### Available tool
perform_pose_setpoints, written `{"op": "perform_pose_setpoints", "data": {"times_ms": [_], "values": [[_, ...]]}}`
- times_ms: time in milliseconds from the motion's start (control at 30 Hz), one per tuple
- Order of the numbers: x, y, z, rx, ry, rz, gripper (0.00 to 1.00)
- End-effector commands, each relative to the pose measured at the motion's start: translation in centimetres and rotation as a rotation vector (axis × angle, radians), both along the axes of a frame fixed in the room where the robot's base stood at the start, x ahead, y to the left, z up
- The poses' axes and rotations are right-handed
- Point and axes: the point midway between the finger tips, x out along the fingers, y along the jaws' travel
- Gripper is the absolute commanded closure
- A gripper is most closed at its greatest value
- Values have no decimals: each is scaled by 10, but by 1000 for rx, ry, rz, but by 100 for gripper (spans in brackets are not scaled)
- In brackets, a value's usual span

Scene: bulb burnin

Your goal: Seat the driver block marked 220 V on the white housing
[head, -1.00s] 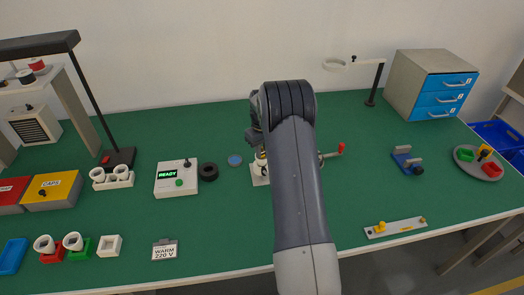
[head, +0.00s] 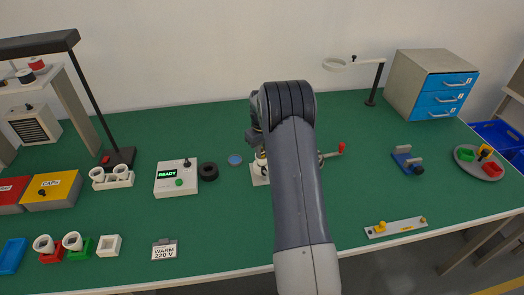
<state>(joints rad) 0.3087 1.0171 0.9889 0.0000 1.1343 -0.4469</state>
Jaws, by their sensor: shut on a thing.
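My gripper (head: 260,155) is at the middle of the bench, low over a white piece (head: 260,175) beside a fixture with a red-knobbed lever (head: 340,147). My arm hides most of the gripper and fixture. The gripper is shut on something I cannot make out. I cannot tell whether the white piece is the housing or the fixture's base. A small open white square part (head: 109,246) stands at the front left. A card (head: 165,250) reads "WARM 220 V". No 220 V mark is readable on any block.
A white box (head: 177,187) shows "READY". Red (head: 52,257) and green (head: 80,252) blocks with white rings stand front left. A grey plate (head: 491,176) with coloured blocks, a blue fixture (head: 405,160) and a drawer cabinet (head: 415,75) are right. Green bench right of my arm is mostly clear.

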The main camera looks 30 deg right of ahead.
Motion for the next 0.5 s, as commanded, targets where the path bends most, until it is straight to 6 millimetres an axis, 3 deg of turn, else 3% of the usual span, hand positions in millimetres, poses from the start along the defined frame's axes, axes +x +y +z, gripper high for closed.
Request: {"op": "perform_pose_setpoints", "data": {"times_ms": [500], "values": [[-1, 0, 4, 1, 2, 0, 100]]}}
